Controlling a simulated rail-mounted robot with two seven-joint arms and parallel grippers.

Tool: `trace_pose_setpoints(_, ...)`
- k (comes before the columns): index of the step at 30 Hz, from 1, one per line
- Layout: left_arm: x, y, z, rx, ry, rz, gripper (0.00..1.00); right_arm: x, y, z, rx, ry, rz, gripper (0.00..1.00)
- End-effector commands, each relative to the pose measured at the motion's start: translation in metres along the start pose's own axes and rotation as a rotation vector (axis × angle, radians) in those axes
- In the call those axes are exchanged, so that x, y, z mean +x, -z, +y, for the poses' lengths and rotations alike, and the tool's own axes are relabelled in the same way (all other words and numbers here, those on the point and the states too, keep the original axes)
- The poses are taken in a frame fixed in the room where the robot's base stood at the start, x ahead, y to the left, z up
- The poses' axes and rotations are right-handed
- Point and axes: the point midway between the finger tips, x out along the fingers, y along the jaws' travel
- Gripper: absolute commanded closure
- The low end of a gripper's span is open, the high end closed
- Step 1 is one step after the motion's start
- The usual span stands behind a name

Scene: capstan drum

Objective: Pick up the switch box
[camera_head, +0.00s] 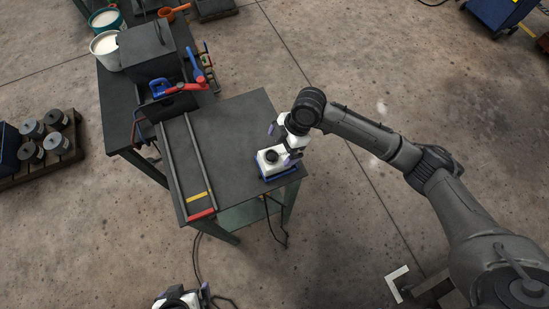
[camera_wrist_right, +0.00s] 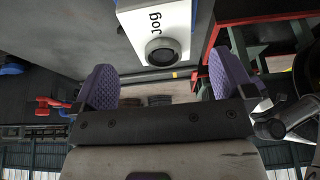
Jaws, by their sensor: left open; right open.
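The switch box (camera_head: 269,169) is a small white box with a black round knob and a blue base. It sits near the right front corner of the dark table (camera_head: 232,125). In the right wrist view the switch box (camera_wrist_right: 183,18) shows the printed word "Jog" beside its knob. My right gripper (camera_head: 281,144) is at the box's upper right in the head view. Its two purple pads (camera_wrist_right: 160,84) are spread apart with nothing between them, and the box lies just beyond their tips. My left gripper (camera_head: 181,298) is partly cut off at the bottom edge, away from the box.
A rail (camera_head: 195,145) with a yellow mark and red end runs along the table left of the box. A dark block (camera_head: 150,50), red and blue tools (camera_head: 178,87) and buckets (camera_head: 104,45) stand on the adjoining bench. A cable hangs below the table's front. Open floor lies right.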

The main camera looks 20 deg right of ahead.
Motion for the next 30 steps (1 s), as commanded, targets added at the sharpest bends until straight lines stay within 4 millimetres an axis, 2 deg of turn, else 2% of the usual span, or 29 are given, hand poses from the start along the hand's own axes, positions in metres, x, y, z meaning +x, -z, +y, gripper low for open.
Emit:
trace_pose_setpoints(3, -0.001, 0.0, -0.002, 0.004, 0.004, 0.0, 0.0, 0.013, 0.0, 0.0, 0.0, 0.002, 0.0, 0.0)
trace_pose_setpoints(11, -0.003, 0.001, -0.003, 0.007, 0.007, -0.001, 0.0, 0.025, 0.0, -0.001, 0.001, 0.002, 0.0, 0.0)
trace_pose_setpoints(21, -0.01, 0.003, -0.002, 0.001, 0.003, 0.0, 0.0, 0.066, -0.001, -0.002, 0.0, 0.002, 0.0, 0.0)
trace_pose_setpoints(30, -0.01, 0.004, 0.001, -0.006, -0.003, 0.001, 0.0, 0.072, -0.002, -0.001, -0.001, -0.001, -0.001, 0.0)
